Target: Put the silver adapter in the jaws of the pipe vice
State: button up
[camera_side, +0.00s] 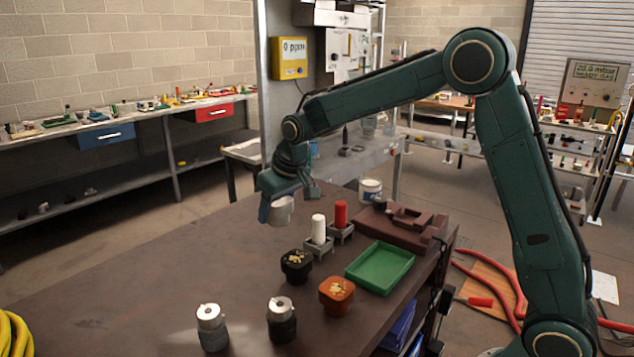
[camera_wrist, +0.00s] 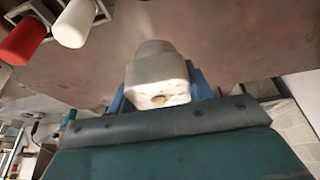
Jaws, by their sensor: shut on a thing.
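My gripper (camera_side: 288,202) is shut on a silver-white cylindrical piece, which looks like the silver adapter (camera_side: 281,213), held above the brown bench. In the wrist view the adapter (camera_wrist: 158,82) sits between the blue fingers of my gripper (camera_wrist: 160,95), a small brassy spot on its near face. A reddish-brown block with raised parts, which looks like the pipe vice (camera_side: 402,226), lies at the bench's back right, to the right of my gripper. The gap between its jaws is not clear from here.
White (camera_side: 318,230) and red (camera_side: 341,215) cylinders in grey stands rise between my gripper and the vice. A black pot (camera_side: 296,266), an orange pot (camera_side: 336,297), a green tray (camera_side: 380,267) and two silver-topped pieces (camera_side: 211,325) (camera_side: 281,318) stand nearer.

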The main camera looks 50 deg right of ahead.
aim_at(275, 260)
jog(key=shift+f, duration=5.5)
jog(key=shift+f, duration=0.1)
jog(key=o, duration=1.3)
jog(key=shift+f, duration=0.1)
jog(key=shift+v, duration=6.15)
